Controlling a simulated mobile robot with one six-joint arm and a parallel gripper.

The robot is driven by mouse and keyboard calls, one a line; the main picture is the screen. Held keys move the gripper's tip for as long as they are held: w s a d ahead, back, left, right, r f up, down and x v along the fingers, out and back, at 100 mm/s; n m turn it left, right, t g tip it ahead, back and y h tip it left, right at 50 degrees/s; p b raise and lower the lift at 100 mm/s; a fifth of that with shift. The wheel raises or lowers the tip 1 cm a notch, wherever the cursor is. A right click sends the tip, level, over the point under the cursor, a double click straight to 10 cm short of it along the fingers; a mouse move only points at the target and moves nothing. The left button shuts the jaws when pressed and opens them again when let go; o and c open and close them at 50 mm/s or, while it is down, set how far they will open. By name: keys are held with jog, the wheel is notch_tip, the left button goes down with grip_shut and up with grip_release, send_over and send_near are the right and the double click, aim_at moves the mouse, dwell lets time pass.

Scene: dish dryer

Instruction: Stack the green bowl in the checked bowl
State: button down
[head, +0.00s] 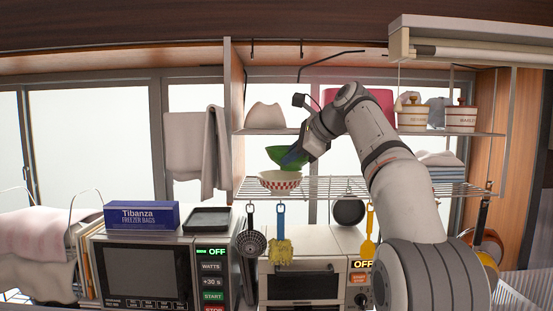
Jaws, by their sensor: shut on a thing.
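The green bowl (275,154) is tilted and sits just above the checked bowl in the head view. My gripper (293,158) is shut on the right side of the green bowl. The checked bowl (280,180), white with a red checked pattern, stands upright on the wire rack shelf (325,187) near its left end. The two bowls overlap or nearly meet in this view; I cannot tell whether they touch. The fingertips are partly hidden by the green bowl and small in view.
Utensils, including a yellow brush (281,252) and a dark pan (349,210), hang below the rack. A microwave (150,270) with a freezer-bag box (142,215) stands left. The rack's middle looks clear.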

aim_at(279, 164)
jog(key=w+a+p, duration=0.1)
jog(key=w+a, duration=0.1)
jog(key=a, duration=0.1)
jog(key=shift+w+r, duration=0.1)
jog(key=shift+w, duration=0.15)
jog(key=shift+w+a+f, duration=0.1)
jog(key=shift+f, duration=1.8)
jog(key=c, duration=1.5)
grip_release()
